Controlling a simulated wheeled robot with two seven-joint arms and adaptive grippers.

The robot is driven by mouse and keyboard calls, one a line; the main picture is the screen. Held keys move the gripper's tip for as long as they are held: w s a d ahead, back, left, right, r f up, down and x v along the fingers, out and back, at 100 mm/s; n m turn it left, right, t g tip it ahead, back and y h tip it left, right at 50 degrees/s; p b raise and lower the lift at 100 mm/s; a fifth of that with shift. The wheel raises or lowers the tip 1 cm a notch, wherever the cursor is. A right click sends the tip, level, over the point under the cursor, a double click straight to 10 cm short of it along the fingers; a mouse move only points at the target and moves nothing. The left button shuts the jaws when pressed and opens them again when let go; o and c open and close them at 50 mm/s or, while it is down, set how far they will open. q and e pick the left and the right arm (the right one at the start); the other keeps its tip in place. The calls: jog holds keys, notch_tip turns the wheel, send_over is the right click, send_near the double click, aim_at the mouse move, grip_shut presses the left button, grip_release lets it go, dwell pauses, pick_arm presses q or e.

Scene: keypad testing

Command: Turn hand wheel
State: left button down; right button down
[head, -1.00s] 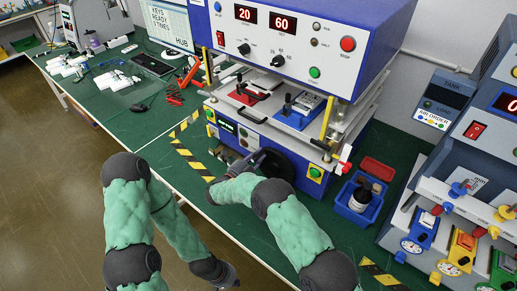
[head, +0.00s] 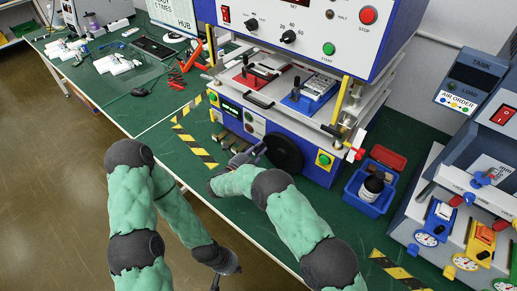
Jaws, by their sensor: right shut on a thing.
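The black hand wheel (head: 285,152) is a dark disc on the lower front of the blue and white test machine (head: 310,60). My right arm reaches up from the lower right, and my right gripper (head: 252,153) is at the wheel's left side. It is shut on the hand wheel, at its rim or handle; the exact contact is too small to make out. My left gripper (head: 217,280) hangs low in front of the table edge, away from the machine. Its fingers are small and dark, so their opening is unclear.
A blue bin (head: 367,203) with a dark bottle stands right of the wheel. Yellow-black tape (head: 195,150) marks the green table (head: 150,112). A grey unit with gauges (head: 455,205) stands at the right. Small blocks (head: 222,139) lie left of the wheel.

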jog(key=shift+s+d+f, duration=0.1)
jog(key=shift+f, duration=0.3)
jog(key=c, duration=1.1)
grip_release()
jog(key=shift+r, duration=0.15)
jog(key=shift+s+a, duration=0.3)
jog(key=v, duration=0.6)
jog(key=shift+s+a, duration=0.15)
jog(key=shift+s, duration=0.1)
